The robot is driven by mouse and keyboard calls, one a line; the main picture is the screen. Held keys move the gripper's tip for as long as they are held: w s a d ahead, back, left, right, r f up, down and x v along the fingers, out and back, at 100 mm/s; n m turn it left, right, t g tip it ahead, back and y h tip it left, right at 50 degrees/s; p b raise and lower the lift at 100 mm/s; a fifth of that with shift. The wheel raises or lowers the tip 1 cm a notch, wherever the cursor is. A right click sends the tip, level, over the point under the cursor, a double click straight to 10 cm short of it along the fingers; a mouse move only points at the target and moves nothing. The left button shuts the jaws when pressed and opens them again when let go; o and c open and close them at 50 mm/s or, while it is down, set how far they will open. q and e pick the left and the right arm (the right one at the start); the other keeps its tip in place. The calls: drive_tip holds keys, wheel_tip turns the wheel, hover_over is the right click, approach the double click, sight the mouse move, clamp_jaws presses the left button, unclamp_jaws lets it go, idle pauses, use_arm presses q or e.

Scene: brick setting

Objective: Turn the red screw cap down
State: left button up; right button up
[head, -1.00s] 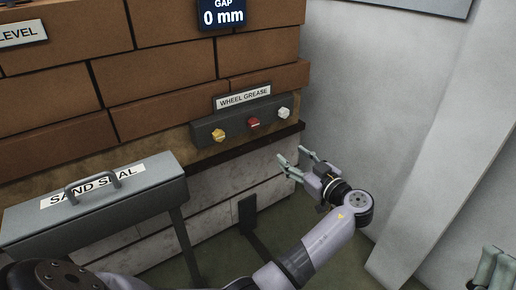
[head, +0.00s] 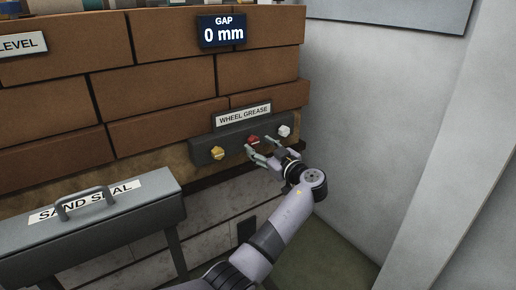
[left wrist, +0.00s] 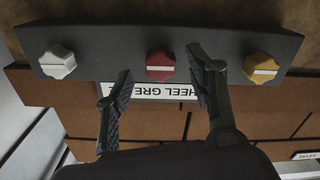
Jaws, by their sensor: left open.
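The red screw cap (head: 254,140) sits in the middle of a dark grey panel, between a yellow cap (head: 217,153) and a white cap (head: 285,131). My left gripper (head: 257,153) is open just in front of and below the red cap. In the left wrist view, which is upside down, the red cap (left wrist: 159,66) shows beyond the fingertips, between the two open fingers (left wrist: 160,76); it has a pale bar across its face. I cannot tell whether a finger touches it. My right gripper is not in view.
The panel (head: 203,152) carries a WHEEL GREASE label (head: 243,115) above the caps and is fixed to a brick wall. A GAP display (head: 222,31) reads 0 mm. A grey SAND SEAL box (head: 120,215) with a handle stands at lower left.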

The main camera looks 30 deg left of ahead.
use_arm(q)
drive_tip(key=shift+x, duration=0.95)
drive_tip(key=c, duration=1.1)
drive_tip(key=shift+c, duration=0.2)
